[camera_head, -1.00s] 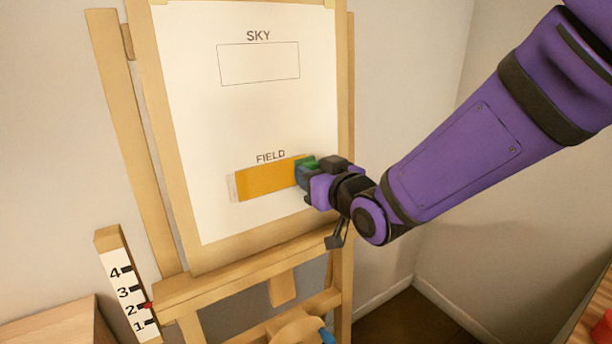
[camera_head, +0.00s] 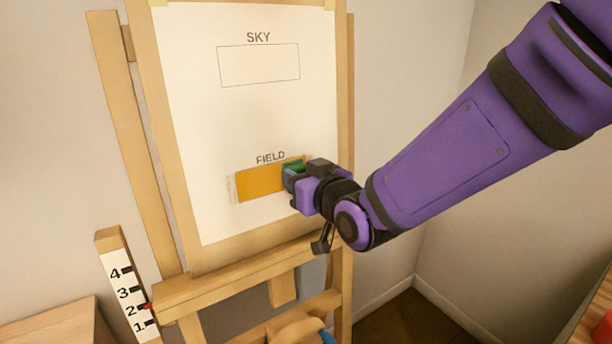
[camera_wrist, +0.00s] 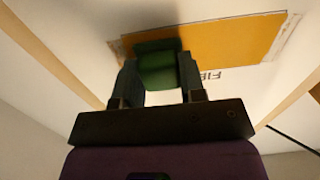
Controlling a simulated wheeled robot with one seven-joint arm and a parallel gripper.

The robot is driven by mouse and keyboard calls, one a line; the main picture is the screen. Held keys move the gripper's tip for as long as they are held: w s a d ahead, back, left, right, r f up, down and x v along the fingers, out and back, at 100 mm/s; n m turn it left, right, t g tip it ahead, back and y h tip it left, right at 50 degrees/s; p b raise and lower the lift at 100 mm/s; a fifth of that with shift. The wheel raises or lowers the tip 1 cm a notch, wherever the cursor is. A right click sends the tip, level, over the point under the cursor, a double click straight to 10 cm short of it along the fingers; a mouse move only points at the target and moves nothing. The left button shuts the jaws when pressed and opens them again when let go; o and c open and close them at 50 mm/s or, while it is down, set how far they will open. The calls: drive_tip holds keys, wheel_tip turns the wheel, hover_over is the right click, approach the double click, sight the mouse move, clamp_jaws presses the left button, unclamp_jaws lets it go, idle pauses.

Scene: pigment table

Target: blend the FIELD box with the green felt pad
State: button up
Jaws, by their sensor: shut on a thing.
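The FIELD box (camera_head: 260,182) on the white sheet is filled with yellow-orange over most of its width, with a paler strip at its left end. It also shows in the wrist view (camera_wrist: 235,45). My gripper (camera_head: 292,178) is at the right part of the box, shut on the green felt pad (camera_wrist: 158,68). The pad lies against or just in front of the coloured area; I cannot tell whether it touches. My gripper hides the right end of the box in the head view.
The empty SKY box (camera_head: 259,65) is higher on the sheet. A wooden easel (camera_head: 240,268) holds the sheet. A scale (camera_head: 128,290) marked 1 to 4 with a red marker stands at the lower left. A red thing (camera_head: 604,328) shows at the lower right edge.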

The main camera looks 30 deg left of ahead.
sight(240, 187)
drive_tip(key=shift+s+a, duration=0.4)
drive_tip(key=shift+s, duration=0.45)
drive_tip(key=shift+s+a, duration=0.35)
drive_tip(key=shift+s, duration=0.45)
drive_tip(key=shift+s+a, duration=0.4)
drive_tip(key=shift+s, duration=0.45)
drive_tip(key=shift+s+a, duration=0.35)
drive_tip(key=shift+s, duration=0.25)
drive_tip(key=shift+s+a, duration=0.35)
drive_tip(key=shift+s, duration=0.2)
drive_tip(key=shift+s, duration=0.1)
drive_tip(key=shift+s+a, duration=0.35)
drive_tip(key=shift+s, duration=0.2)
drive_tip(key=shift+s+a, duration=0.3)
drive_tip(key=shift+s, duration=0.25)
drive_tip(key=shift+w+d, duration=0.1)
drive_tip(key=shift+w, duration=0.05)
drive_tip(key=shift+w+d, duration=0.65)
drive_tip(key=shift+w, duration=0.5)
drive_tip(key=shift+w+d, duration=0.6)
drive_tip(key=shift+w, duration=0.6)
drive_tip(key=shift+w+d, duration=0.65)
drive_tip(key=shift+w, duration=0.5)
drive_tip(key=shift+w, duration=0.1)
